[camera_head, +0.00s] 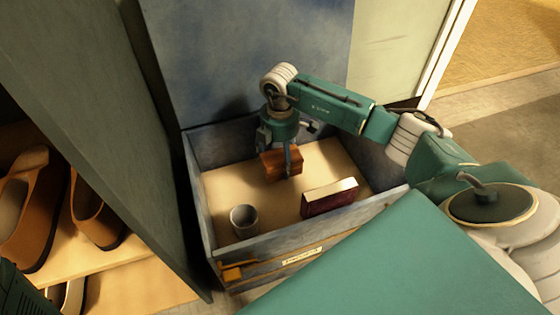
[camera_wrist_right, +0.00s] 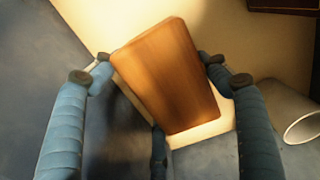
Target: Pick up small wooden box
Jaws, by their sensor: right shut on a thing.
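The small wooden box (camera_head: 280,164) is reddish brown and sits within the open drawer's space in the head view. My right gripper (camera_head: 281,150) reaches down from above and is shut on it. In the right wrist view the wooden box (camera_wrist_right: 167,75) fills the middle, tilted, with blue padded fingers of my right gripper (camera_wrist_right: 160,80) on both sides. Whether the box touches the drawer floor I cannot tell. My left gripper does not show.
The open drawer (camera_head: 213,228) also holds a grey cup (camera_head: 244,220) and a dark red book-like block (camera_head: 329,198). The drawer walls surround my gripper. Brown shoes (camera_head: 96,212) stand on a shelf at the left, beyond a grey-green panel (camera_head: 100,120).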

